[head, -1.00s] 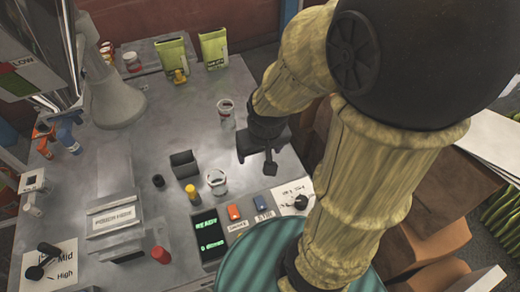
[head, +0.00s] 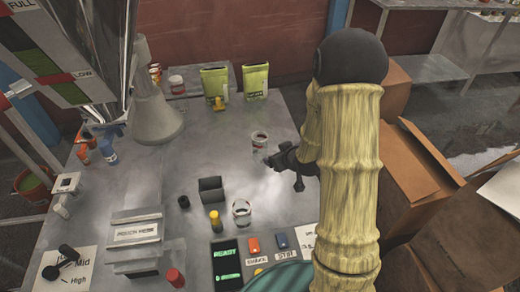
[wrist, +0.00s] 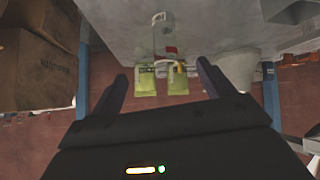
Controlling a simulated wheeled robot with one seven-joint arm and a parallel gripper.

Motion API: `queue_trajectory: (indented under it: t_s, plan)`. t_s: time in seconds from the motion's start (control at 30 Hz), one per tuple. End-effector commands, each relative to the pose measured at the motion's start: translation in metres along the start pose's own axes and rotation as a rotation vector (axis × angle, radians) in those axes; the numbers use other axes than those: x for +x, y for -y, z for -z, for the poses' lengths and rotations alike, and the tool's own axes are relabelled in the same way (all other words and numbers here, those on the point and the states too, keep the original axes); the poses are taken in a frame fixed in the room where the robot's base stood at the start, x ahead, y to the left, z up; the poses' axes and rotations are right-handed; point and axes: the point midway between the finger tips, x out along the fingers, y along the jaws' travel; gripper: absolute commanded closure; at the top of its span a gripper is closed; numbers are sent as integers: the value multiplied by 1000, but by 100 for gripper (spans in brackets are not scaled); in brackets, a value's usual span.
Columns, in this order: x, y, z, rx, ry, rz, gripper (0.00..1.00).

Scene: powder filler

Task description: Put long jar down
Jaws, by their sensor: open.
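A clear jar with a label (head: 259,141) stands upright on the metal table, behind the middle; I take it for the long jar. It also shows in the wrist view (wrist: 165,38), which is upside down, ahead of and between my fingers. A second, shorter-looking clear jar (head: 241,212) stands nearer the front. My gripper (head: 276,160) is just right of and in front of the long jar, pointing towards it. Its two fingers are spread in the wrist view (wrist: 163,88), with nothing between them. The jar appears apart from the fingers.
Two green pouches (head: 255,83) stand at the back. A grey cone (head: 155,115) and hopper stand at left. Cardboard boxes (head: 420,180) are beside my arm at right.

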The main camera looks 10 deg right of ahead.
Motion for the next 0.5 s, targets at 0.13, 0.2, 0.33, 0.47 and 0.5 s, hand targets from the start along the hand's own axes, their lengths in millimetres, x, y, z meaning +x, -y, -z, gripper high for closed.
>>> queue_trajectory:
  t_s: [0.13,0.2,0.33,0.47,0.5]
  plan:
    - [34,-4,-8,-18,-150,37,20]
    - [46,-4,-11,-20,-228,55,20]
    - [61,-2,-20,-10,-377,85,20]
    - [69,0,-32,20,-529,108,20]
    - [69,0,-36,34,-575,112,20]
